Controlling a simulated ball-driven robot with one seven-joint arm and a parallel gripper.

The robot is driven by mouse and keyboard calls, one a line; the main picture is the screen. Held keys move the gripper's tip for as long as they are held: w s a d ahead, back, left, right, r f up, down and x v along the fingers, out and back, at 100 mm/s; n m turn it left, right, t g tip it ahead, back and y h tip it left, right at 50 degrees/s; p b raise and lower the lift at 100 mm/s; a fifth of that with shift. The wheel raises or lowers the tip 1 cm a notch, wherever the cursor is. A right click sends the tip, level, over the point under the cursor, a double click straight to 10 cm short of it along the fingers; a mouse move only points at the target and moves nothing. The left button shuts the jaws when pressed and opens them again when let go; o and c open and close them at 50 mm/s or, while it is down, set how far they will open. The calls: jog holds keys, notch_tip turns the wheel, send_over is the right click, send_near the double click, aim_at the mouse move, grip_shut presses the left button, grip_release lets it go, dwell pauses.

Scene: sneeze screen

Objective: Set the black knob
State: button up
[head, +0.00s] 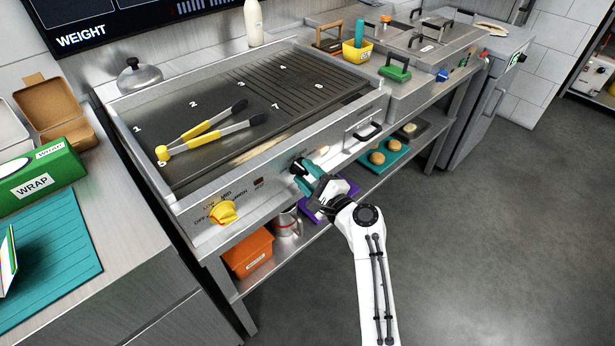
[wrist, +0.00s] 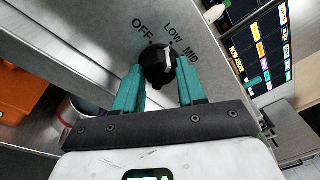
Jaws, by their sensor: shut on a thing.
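The black knob (wrist: 156,66) sits on the steel front panel of the griddle. The words OFF, LOW and MID are printed around it in the wrist view. A pale mark on the knob is on its right side, toward LOW and MID; its exact setting is hard to read. My gripper (wrist: 159,72) has a teal finger on each side of the knob and is shut on it. In the head view my gripper (head: 306,176) reaches the panel and covers part of the black knob (head: 297,165).
A yellow knob (head: 223,213) is on the same panel to the left. A drawer handle (head: 363,132) sticks out to the right. Tongs (head: 215,130) lie on the griddle. An orange bin (head: 249,254) is on the shelf below. The floor at right is clear.

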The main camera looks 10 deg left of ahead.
jog(key=f+n+b, duration=0.1)
jog(key=n+b, duration=0.1)
jog(key=b, duration=0.1)
jog(key=n+b, duration=0.3)
jog(key=b, duration=0.2)
jog(key=shift+y, duration=0.4)
jog(key=n+b, duration=0.2)
jog(key=shift+b, duration=0.35)
jog(key=shift+r+n+b, duration=0.1)
jog(key=shift+n+b, duration=0.55)
jog(key=shift+n, duration=0.15)
jog(key=shift+r, duration=0.1)
jog(key=o, duration=1.1)
jog(key=shift+c, duration=0.2)
jog(key=shift+d, duration=0.1)
jog(key=v, duration=1)
jog(key=shift+s+d, duration=0.2)
jog(key=shift+s, duration=0.05)
